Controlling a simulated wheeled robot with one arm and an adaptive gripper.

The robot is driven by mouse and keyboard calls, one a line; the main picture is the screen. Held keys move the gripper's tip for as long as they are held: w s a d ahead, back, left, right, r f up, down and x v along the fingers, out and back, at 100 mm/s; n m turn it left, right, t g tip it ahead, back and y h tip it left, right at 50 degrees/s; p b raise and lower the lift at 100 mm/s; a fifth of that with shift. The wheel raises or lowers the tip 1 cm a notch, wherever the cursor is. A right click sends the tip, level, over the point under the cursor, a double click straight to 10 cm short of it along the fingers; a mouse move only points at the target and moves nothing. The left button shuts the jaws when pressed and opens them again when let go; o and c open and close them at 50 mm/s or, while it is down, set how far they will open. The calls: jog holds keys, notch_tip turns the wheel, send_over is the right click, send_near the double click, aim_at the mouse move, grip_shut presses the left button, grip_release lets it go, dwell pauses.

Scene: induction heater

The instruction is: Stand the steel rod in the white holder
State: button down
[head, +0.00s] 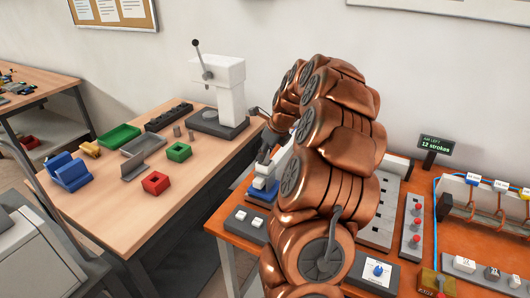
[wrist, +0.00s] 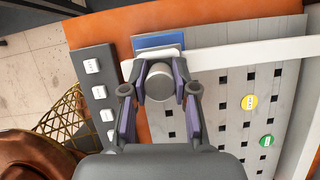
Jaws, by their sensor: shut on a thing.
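My gripper (wrist: 160,88) is shut on the steel rod (wrist: 159,76), a grey cylinder seen nearly end-on in the wrist view. In the head view my gripper (head: 266,152) is above the left end of the orange bench, and the rod cannot be made out there. Under it is a white part (head: 263,170) on a blue base (head: 258,193). In the wrist view a long white bar (wrist: 235,54) and a blue block (wrist: 158,41) lie beyond the rod. I cannot tell for certain which white part is the holder, or whether the rod touches it.
A grey perforated plate (wrist: 235,110) and a dark strip of white buttons (wrist: 101,111) flank my gripper. A wooden table (head: 118,210) at left carries a white press (head: 230,88), a red block (head: 156,183), a green block (head: 179,152) and trays. My copper arm hides much of the bench.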

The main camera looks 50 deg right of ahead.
jog(key=shift+f, duration=0.35)
jog(key=c, duration=0.9)
grip_release()
jog(key=shift+r, duration=0.1)
